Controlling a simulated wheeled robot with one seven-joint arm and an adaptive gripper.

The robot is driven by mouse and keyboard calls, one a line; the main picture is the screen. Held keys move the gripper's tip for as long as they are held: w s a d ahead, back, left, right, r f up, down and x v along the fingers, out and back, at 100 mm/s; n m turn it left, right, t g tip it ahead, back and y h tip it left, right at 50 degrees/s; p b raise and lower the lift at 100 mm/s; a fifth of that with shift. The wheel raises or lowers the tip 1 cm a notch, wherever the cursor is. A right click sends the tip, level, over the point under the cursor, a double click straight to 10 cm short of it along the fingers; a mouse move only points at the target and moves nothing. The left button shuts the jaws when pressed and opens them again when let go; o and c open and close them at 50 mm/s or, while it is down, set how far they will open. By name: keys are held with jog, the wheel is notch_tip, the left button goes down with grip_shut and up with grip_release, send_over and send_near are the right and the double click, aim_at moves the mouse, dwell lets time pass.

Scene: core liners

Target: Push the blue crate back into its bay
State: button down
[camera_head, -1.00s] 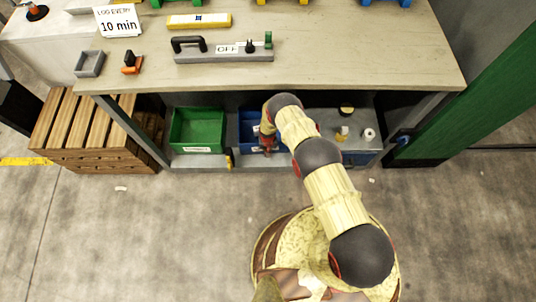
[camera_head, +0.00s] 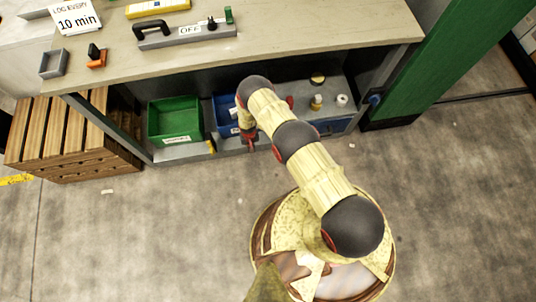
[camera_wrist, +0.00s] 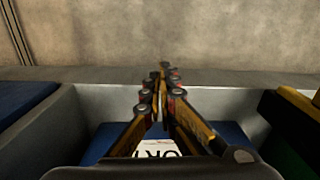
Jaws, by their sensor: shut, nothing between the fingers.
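The blue crate (camera_head: 223,112) sits on the low shelf under the bench, right of the green crate, partly hidden behind my arm in the head view. Its blue front and a white label (camera_wrist: 160,148) show at the bottom of the wrist view, between grey dividers. My gripper (camera_head: 250,147) points down at the front of the shelf, by the crate's front side. I cannot tell whether the fingers touch the crate.
A green crate (camera_head: 174,119) stands in the bay to the left. Small bottles and a white roll (camera_head: 341,99) stand on a grey top to the right. The bench top (camera_head: 300,38) overhangs the shelf. A wooden pallet crate (camera_head: 75,140) stands left. The floor in front is clear.

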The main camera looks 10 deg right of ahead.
jog(key=s+p, duration=0.2)
jog(key=s, duration=0.7)
notch_tip(320, 180, up, 11)
jog(key=p, duration=0.5)
jog(key=s+d+g+h, duration=0.1)
jog(key=s+d, duration=0.3)
jog(key=s, duration=0.5)
jog(key=shift+s+d+n+g+b, duration=0.4)
jog(key=shift+g, duration=0.4)
